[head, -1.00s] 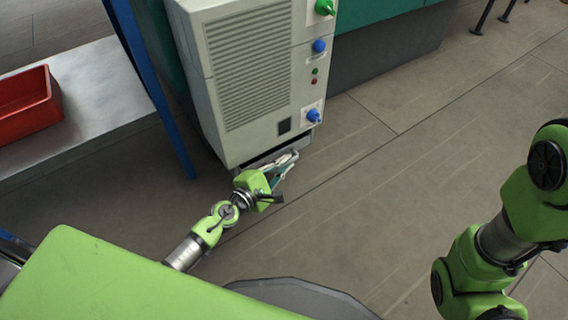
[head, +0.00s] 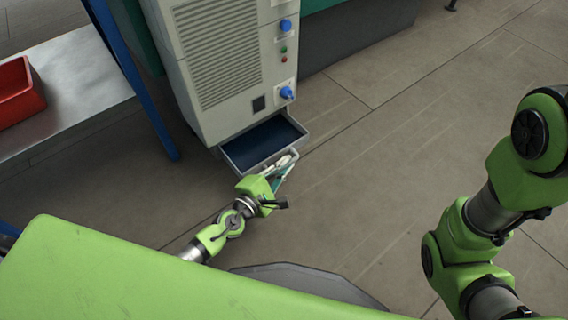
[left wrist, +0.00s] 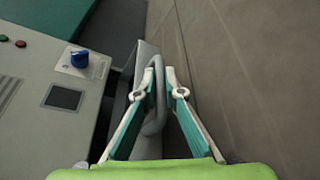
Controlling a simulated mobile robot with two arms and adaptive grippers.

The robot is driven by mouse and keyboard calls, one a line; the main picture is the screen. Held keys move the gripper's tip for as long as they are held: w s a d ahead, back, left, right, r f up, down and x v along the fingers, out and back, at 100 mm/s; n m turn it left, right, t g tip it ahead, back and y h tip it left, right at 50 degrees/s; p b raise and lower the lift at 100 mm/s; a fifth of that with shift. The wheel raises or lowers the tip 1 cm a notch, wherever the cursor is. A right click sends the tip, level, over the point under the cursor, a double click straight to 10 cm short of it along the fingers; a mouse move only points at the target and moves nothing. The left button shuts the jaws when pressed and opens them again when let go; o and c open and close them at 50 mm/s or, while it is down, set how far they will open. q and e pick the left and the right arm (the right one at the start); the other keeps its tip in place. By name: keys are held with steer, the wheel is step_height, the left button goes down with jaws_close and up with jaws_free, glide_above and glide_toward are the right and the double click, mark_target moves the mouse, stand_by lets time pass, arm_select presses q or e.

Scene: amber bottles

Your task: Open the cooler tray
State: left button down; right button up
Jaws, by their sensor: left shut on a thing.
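The cooler (head: 215,70) is a tall light grey cabinet with a vent grille and blue knobs, at the upper middle of the head view. Its tray (head: 256,146) is pulled out at the bottom, with a dark blue inside that looks empty. My left gripper (head: 288,165) is shut on the tray's handle at the front. In the left wrist view the grey looped handle (left wrist: 156,105) sits between the fingers of my left gripper (left wrist: 165,75). Of my right arm, links show at the right of the head view, but its gripper is out of view.
A metal table (head: 80,85) with a red bin (head: 20,92) and a blue leg (head: 133,80) stands left of the cooler. The tiled floor (head: 370,170) in front and to the right is clear.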

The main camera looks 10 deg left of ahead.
arm_select(q)
steer(key=c, duration=2.4)
jaws_free()
steer(key=shift+a, duration=0.1)
steer(key=v, duration=1.2)
